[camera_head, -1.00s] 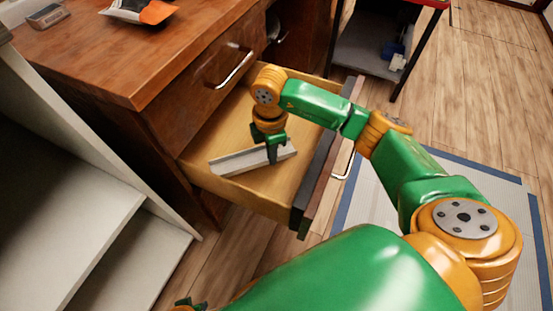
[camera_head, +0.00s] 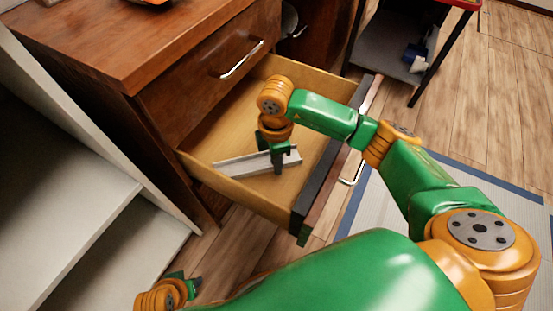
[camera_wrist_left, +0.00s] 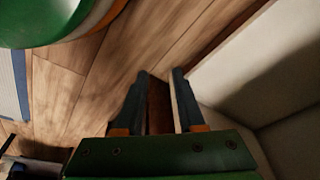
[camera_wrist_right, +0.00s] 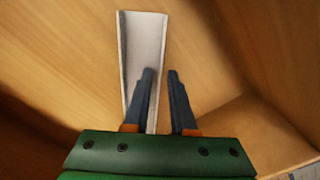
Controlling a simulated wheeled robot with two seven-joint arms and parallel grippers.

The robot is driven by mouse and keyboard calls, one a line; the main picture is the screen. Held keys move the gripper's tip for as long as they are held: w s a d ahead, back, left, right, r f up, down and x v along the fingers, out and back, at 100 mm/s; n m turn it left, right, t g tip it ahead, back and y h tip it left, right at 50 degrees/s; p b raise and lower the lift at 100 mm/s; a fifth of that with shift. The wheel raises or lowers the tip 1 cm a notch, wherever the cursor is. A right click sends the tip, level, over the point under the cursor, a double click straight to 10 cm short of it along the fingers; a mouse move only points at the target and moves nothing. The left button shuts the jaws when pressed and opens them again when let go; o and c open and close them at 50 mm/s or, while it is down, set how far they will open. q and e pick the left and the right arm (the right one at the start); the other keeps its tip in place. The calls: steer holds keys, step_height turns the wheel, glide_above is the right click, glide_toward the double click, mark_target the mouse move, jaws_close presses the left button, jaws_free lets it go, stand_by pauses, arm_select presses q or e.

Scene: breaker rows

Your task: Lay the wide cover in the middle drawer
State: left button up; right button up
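The wide cover (camera_head: 238,164) is a long pale grey channel inside the open wooden drawer (camera_head: 237,191). It appears to lie flat on the drawer floor, its hollow side up in the right wrist view (camera_wrist_right: 142,50). My right gripper (camera_head: 282,168) is down in the drawer at the cover. Its fingers (camera_wrist_right: 161,74) are apart, one over the channel and one just outside its side wall. My left gripper (camera_wrist_left: 159,74) is open and empty, low outside the drawer near the pale shelves.
A closed drawer with a metal handle (camera_head: 241,61) sits above the open one. Pale shelves (camera_head: 75,215) stand at the left. A dark-legged table (camera_head: 395,45) stands at the back right. My right arm reaches over the open drawer's front (camera_head: 318,190).

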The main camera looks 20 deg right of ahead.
steer(key=shift+r, duration=0.1)
